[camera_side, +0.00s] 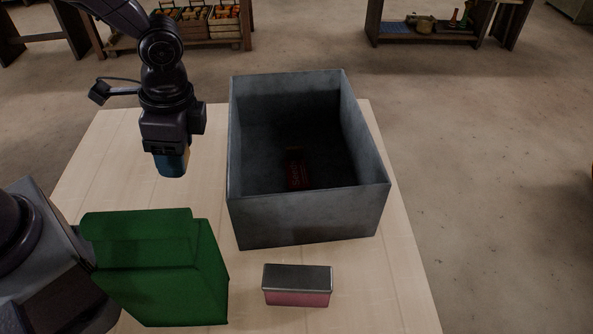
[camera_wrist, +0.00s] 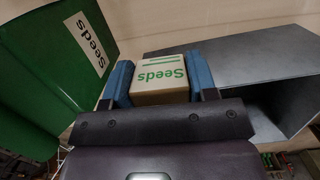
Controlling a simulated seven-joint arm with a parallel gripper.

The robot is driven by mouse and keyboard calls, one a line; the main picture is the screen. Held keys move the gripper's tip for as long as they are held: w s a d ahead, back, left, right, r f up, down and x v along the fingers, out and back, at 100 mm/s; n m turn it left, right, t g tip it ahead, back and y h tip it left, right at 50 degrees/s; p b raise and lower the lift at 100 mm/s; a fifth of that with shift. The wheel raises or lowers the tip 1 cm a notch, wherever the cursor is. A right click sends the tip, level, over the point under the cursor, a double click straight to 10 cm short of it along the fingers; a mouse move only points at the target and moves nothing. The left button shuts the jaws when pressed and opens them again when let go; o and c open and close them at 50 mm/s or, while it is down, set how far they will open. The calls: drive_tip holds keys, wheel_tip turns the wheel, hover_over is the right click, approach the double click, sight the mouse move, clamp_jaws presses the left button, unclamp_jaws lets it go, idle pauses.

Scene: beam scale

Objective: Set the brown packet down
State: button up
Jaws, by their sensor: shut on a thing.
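The brown packet (camera_wrist: 160,80) is a small tan box with green "Seeds" lettering. In the wrist view it sits between the two blue fingers of my gripper (camera_side: 172,166), which is shut on it. In the side view my gripper hangs over the left part of the pale table, left of the grey bin. There the fingers hide nearly all of the packet, with only a thin tan edge (camera_side: 187,156) showing. The packet appears raised off the table, but I cannot tell by how much.
A deep grey open bin (camera_side: 300,222) stands right of my gripper, with a dark reddish thing (camera_side: 298,175) inside. A large green seed packet (camera_side: 165,265) stands front left. A pink box with a dark top (camera_side: 297,286) lies at the front. The table (camera_side: 105,170) below and left of my gripper is clear.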

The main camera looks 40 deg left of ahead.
hover_over(314, 170)
drive_tip(key=f, duration=1.1)
drive_tip(key=shift+w+d+f, duration=0.15)
drive_tip(key=shift+d+f, duration=0.05)
drive_tip(key=shift+f, duration=2.05)
drive_tip(key=shift+f, duration=0.2)
drive_tip(key=o, duration=0.9)
drive_tip(key=shift+r, duration=0.15)
